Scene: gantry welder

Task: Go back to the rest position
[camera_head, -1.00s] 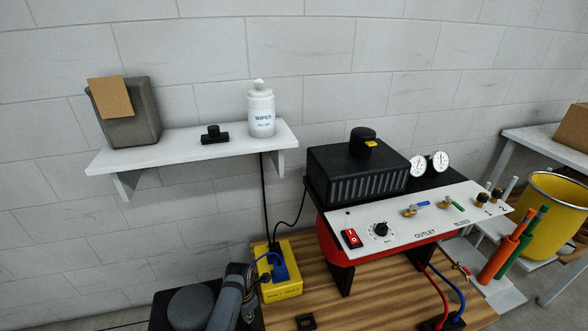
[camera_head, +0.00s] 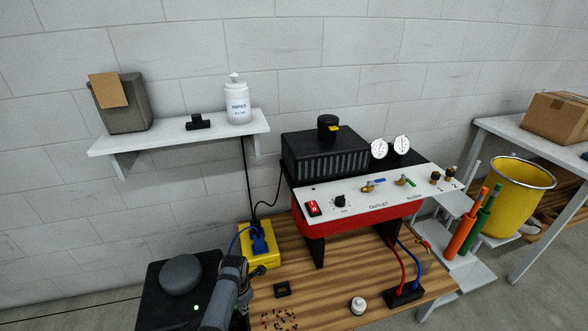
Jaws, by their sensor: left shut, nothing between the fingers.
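My left gripper (camera_head: 257,271) shows small and dark at the bottom left, at the end of my grey arm. It is shut and empty, over the wooden table's left part, just in front of the yellow box (camera_head: 262,258) with the blue plug. I cannot tell from this view how high it is above the table. My right gripper is out of view.
The wooden table (camera_head: 322,290) carries a red and black machine (camera_head: 370,211) with a white panel, a black square ring (camera_head: 283,289), a white-capped item (camera_head: 358,306) and scattered dark bits. A white wall shelf (camera_head: 180,139) is above left. A yellow bucket (camera_head: 513,200) stands right.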

